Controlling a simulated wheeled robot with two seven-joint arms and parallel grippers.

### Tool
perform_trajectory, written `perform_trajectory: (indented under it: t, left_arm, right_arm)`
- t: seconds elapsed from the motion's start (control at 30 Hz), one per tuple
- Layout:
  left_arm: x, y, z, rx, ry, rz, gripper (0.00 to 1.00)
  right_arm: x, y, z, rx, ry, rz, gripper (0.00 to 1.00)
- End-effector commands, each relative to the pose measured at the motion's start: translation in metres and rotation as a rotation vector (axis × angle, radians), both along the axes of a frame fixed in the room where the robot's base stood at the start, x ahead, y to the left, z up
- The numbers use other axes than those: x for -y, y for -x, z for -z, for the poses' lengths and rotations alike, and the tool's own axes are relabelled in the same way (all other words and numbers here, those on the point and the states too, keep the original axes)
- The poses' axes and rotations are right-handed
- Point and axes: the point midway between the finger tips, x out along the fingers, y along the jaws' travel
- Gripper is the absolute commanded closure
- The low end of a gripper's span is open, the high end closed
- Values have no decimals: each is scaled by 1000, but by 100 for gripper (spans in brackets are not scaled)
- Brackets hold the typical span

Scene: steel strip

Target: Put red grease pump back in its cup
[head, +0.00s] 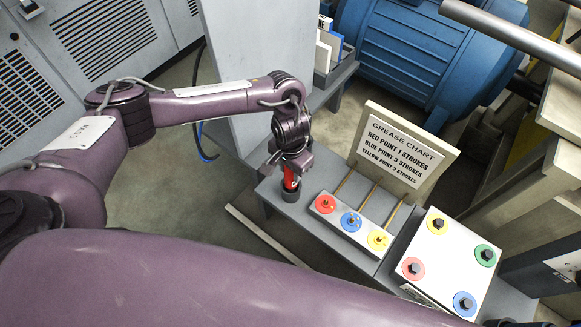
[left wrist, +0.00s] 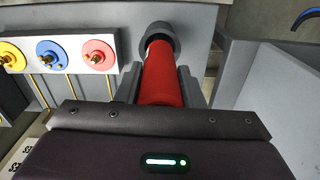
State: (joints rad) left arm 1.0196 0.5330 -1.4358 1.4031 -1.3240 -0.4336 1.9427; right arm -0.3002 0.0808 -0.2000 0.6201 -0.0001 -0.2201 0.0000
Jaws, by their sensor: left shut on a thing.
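The red grease pump (head: 290,178) is upright in my left gripper (head: 289,168), which is shut on it. Its lower end meets the dark grey cup (head: 291,191) at the left end of the grey bench. In the left wrist view the red pump (left wrist: 161,75) runs from between the fingers (left wrist: 160,92) to the cup (left wrist: 160,32), and its far end appears to be at or inside the cup mouth. How deep it sits is hidden. My right gripper is not in view.
Right of the cup stands a block with red, blue and yellow grease points (head: 350,222). Behind it is the grease chart board (head: 402,147). A white plate (head: 442,258) with coloured bolted discs is further right. A grey column (head: 245,60) rises behind my arm.

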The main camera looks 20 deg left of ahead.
Motion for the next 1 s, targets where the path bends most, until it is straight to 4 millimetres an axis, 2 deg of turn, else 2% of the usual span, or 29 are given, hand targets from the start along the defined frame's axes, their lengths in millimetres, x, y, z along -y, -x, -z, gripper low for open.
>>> perform_trajectory:
  t: [0.33,0.37,0.53,0.83,1.0]
  left_arm:
    - [0,-1,9,1,0,-1,100]
    - [0,-1,8,1,0,-1,64]
    - [0,0,8,1,0,-1,42]
    - [0,0,8,-1,0,-1,40]
    - [1,-1,-10,2,3,0,40]
  right_arm:
    - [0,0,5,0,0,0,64]
    - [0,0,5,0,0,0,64]
    - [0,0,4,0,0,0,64]
    - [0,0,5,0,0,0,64]
    - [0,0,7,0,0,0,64]
